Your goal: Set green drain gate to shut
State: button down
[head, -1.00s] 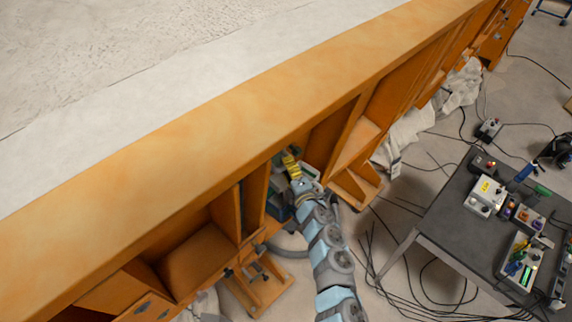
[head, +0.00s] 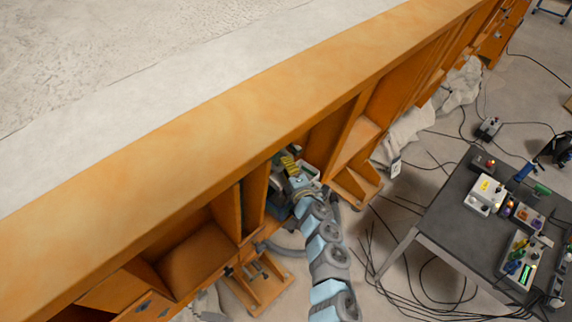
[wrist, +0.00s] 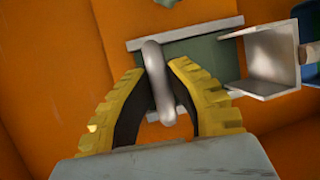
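A green gate plate (wrist: 205,57) with grey metal edge strips lies against the orange wall in the wrist view. A grey rounded handle (wrist: 155,62) stands out in front of it. My gripper (wrist: 157,72) has its two yellow, dark-lined fingers on either side of the handle. The fingers are apart, with a visible gap on the left; whether the right one touches is unclear. The lower plate is partly hidden by handle and fingers. In the head view my gripper (head: 288,163) is inside a bay under the sandbed rim, and the gate cannot be made out there.
A metal channel bracket (wrist: 277,58) juts out right of the gate, with blue and green parts beyond. Orange ribs (head: 254,197) flank the bay. A dark table (head: 455,205) with control boxes stands at the right, with cables on the floor.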

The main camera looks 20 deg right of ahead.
jog(key=shift+f, duration=0.1)
jog(key=shift+w+f+b, duration=0.15)
jog(key=shift+f+b, duration=0.5)
jog(key=shift+b, duration=0.45)
jog(key=c, duration=1)
grip_release()
jog(key=shift+r, duration=0.1)
